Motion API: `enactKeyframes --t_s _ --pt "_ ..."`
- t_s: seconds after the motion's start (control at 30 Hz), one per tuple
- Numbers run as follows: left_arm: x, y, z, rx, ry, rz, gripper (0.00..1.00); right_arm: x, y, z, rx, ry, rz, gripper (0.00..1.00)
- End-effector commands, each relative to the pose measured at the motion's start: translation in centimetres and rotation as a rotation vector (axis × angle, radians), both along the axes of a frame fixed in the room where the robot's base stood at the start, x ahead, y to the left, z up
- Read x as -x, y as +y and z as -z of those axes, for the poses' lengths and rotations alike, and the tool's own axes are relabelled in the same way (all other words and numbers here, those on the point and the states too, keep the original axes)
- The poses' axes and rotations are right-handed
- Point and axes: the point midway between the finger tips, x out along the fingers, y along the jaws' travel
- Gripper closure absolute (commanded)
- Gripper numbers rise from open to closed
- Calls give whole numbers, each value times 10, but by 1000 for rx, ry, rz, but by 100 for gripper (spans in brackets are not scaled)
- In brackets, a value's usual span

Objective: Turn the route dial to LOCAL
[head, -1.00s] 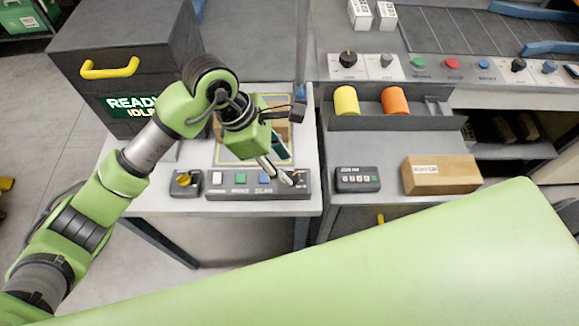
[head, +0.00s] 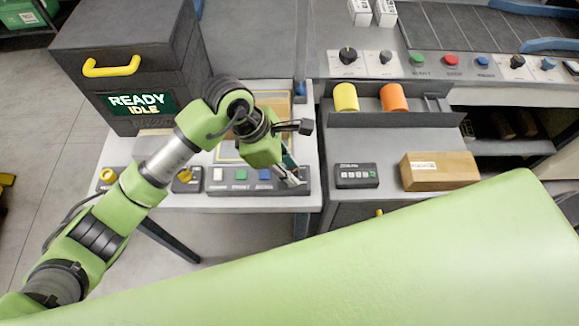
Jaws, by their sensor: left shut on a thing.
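A dark button panel (head: 255,188) on the left table has white, green and blue buttons in a row. My left gripper (head: 292,180) points down at its right end, where a small dark dial stands. The fingers are shut on that dial and hide most of it. The dial's pointer and its labels cannot be read, so I cannot tell its setting or confirm it is the route dial. My right gripper is not in view.
A dark cabinet with a READY IDLE display (head: 141,103) stands at the left. Two boxes with yellow knobs (head: 185,176) (head: 108,176) sit left of the panel. A keypad box (head: 356,175) and a cardboard box (head: 438,171) lie to the right. A black knob (head: 348,55) is on the rear console.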

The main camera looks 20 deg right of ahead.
Motion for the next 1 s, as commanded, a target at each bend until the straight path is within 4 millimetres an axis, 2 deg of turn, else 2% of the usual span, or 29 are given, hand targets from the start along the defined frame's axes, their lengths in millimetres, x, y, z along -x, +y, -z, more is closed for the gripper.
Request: enactKeyframes --t_s 0.37,1.0 --pt "1 1 2 0 -4 -128 99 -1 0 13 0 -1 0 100" --pt "3 -1 2 3 -4 -636 99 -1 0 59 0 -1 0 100"
